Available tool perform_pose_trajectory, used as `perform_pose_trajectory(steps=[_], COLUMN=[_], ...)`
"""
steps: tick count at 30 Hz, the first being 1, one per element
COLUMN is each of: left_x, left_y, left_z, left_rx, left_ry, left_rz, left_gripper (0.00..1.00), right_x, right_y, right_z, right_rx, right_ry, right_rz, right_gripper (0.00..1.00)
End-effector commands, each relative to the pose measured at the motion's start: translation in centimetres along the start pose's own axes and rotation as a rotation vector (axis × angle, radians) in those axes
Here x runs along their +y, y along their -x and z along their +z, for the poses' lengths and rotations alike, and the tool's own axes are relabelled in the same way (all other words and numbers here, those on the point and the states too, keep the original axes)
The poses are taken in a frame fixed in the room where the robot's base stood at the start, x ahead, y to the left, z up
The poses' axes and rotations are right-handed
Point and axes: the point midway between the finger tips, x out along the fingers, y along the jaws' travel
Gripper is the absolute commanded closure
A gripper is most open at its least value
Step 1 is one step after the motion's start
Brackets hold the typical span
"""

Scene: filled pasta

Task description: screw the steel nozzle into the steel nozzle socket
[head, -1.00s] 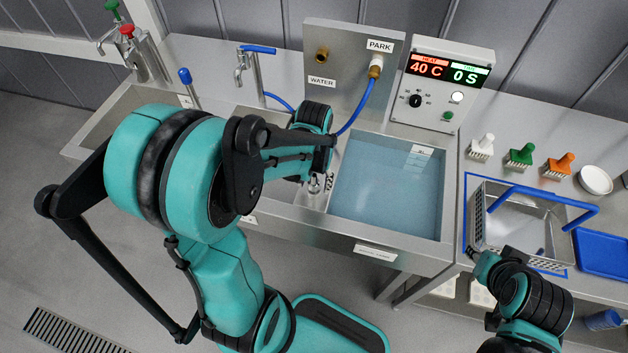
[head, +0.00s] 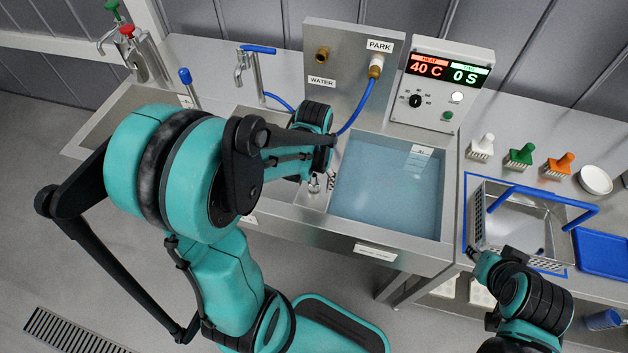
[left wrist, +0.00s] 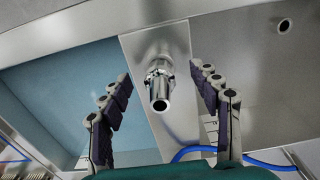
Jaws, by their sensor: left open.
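The steel nozzle (left wrist: 158,85) is a short shiny tube. It stands on the steel strip between the two basins, with its open end toward the camera in the left wrist view. In the head view the nozzle (head: 315,183) shows small below my left wrist. My left gripper (left wrist: 162,92) is open, with one dark-padded finger on each side of the nozzle and a visible gap to both. The steel nozzle socket is hidden at the nozzle's base, so I cannot tell how deep the nozzle sits. My right gripper (head: 474,254) is near the steel basket; its fingers are unclear.
A water-filled basin (head: 385,195) lies right of the strip. The back panel (head: 345,65) carries brass fittings and a blue hose (head: 357,108). A control box (head: 440,85) stands behind. The steel basket (head: 520,225) with blue handle and several brushes are at right.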

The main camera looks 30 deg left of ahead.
Motion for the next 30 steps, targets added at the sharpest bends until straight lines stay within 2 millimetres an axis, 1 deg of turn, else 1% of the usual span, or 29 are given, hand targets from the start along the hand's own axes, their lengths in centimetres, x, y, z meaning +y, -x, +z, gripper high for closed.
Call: perform_pose_trajectory(steps=[8,11,30], left_x=[0.0,0.0,0.0], left_y=[0.0,0.4,5.7], left_z=[0.0,0.0,0.0], left_rx=[0.0,0.0,0.0], left_ry=[0.0,0.0,0.0], left_rz=[0.0,0.0,0.0], left_gripper=[0.37,0.37,0.37], right_x=[0.0,0.0,0.0], right_y=[0.0,0.3,3.8], right_z=[0.0,-0.2,-2.7], right_rx=[0.0,0.0,0.0], right_ry=[0.0,0.0,0.0], right_rz=[0.0,0.0,0.0], right_gripper=[0.67,0.67,0.67])
